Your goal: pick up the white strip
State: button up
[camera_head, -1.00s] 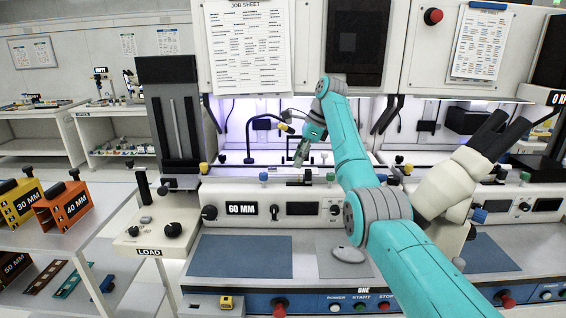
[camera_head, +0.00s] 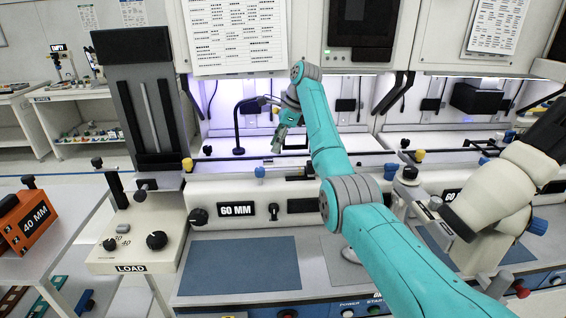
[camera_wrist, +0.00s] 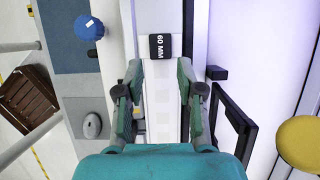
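My gripper (camera_head: 279,141) hangs over the back rail of the 60 MM machine in the head view. In the wrist view my gripper (camera_wrist: 160,78) is open, its two teal fingers apart. Between and below the fingers runs a pale band with faint cross marks (camera_wrist: 161,100); it may be the white strip, but I cannot tell it surely from the white machine surface. Nothing is visibly held. In the head view I cannot make out the strip.
A blue knob (camera_wrist: 88,27) and a yellow knob (camera_wrist: 300,140) flank the rail, with a black bracket (camera_wrist: 232,125) on the right. A tall black tower (camera_head: 152,100) stands left of the rail. A microscope (camera_head: 510,195) stands at the right. The blue mat (camera_head: 240,264) is clear.

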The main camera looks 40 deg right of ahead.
aim_at(268, 160)
jog(key=shift+x, duration=2.75)
jog(key=shift+w+a+r, duration=0.15)
grip_shut()
